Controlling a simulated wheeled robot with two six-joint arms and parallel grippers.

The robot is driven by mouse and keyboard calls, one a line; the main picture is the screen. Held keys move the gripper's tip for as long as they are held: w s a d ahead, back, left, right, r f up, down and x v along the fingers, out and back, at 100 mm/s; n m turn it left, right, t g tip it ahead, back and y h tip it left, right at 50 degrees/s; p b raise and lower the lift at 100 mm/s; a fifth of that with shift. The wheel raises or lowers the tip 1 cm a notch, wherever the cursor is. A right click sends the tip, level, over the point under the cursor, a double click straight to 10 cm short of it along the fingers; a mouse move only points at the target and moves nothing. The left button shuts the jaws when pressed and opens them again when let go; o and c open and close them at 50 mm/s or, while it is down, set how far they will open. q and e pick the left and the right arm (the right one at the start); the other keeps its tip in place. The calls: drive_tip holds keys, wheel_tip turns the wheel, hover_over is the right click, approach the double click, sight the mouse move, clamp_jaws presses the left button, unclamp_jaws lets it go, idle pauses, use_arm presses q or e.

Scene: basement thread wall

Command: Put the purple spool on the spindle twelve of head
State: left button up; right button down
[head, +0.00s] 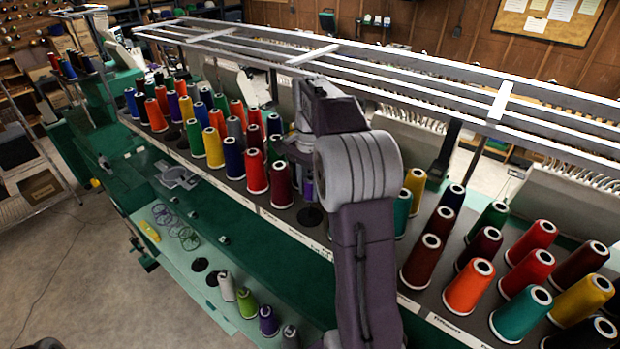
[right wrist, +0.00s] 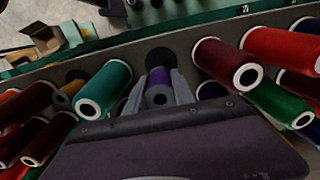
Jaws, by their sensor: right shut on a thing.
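My right gripper (right wrist: 158,92) is shut on the purple spool (right wrist: 159,78), which sits between its two grey fingers in the right wrist view. In the head view, my right wrist and arm hide much of the gripper; a bit of purple (head: 307,188) shows left of the arm, above a dark round spindle base (head: 311,216) on the grey rack. In the right wrist view, a dark round base (right wrist: 160,57) shows just beyond the spool. I cannot tell whether the spool touches it. The spindle number cannot be read. My left gripper is not in view.
Standing cones crowd the rack on both sides: a green spool (right wrist: 104,88) and a maroon spool (right wrist: 226,63) flank the gripper closely. A metal rail frame (head: 330,55) runs above. The lower table (head: 190,265) holds several spools, including another purple one (head: 268,321).

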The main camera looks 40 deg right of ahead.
sight(310, 202)
drive_tip(key=f, duration=0.2)
drive_tip(key=f+b, duration=0.1)
drive_tip(key=f, duration=0.2)
drive_tip(key=shift+w+f, duration=0.2)
drive_tip(key=shift+f, duration=0.05)
drive_tip(key=shift+s+f, duration=0.1)
drive_tip(key=shift+f, duration=0.3)
drive_tip(key=shift+f+b, duration=0.3)
drive_tip(key=c, duration=1)
unclamp_jaws()
